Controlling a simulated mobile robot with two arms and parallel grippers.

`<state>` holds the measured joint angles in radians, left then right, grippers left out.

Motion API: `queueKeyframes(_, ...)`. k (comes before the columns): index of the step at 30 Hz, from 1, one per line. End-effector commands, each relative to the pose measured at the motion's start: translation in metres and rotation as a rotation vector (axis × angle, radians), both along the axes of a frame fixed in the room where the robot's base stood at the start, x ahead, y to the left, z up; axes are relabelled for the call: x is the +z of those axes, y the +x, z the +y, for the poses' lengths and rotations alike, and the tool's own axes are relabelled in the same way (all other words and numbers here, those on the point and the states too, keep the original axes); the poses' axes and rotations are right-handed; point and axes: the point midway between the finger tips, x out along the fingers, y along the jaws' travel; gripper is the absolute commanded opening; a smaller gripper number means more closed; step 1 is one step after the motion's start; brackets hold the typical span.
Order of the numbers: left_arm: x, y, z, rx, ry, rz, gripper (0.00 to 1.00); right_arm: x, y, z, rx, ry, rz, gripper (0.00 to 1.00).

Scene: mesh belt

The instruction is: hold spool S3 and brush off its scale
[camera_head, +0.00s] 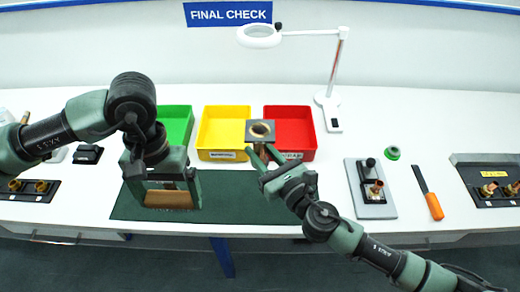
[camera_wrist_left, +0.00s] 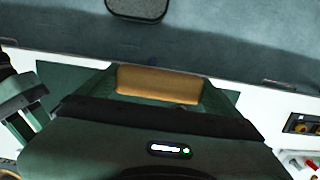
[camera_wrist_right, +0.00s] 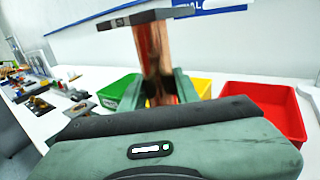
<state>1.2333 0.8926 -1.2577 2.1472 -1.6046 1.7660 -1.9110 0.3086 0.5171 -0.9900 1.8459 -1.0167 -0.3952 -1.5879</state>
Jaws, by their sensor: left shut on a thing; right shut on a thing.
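The spool (camera_head: 260,141), a copper tube with a dark square flange on top, is held upright above the front of the bins. Its tube (camera_wrist_right: 156,48) fills the middle of the right wrist view. My right gripper (camera_head: 264,160) is shut on the tube below the flange.
Green (camera_head: 175,122), yellow (camera_head: 222,128) and red (camera_head: 300,120) bins stand behind the dark green mat (camera_head: 235,208). A magnifier lamp (camera_head: 330,95) stands behind right. A grey fixture (camera_head: 370,198), an orange-handled tool (camera_head: 430,195) and a parts tray (camera_head: 495,180) lie right.

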Motion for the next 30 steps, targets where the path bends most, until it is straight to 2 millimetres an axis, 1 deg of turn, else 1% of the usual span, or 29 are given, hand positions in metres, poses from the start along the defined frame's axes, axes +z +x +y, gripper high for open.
queueKeyframes(1,-0.005,0.000,0.000,0.000,0.000,0.000,0.62,-0.003,0.000,0.000,0.000,0.002,-0.003,0.00)
queueKeyframes(30,-0.054,0.000,0.000,0.000,0.000,0.000,0.62,-0.058,0.000,0.000,0.000,0.002,-0.003,0.00)
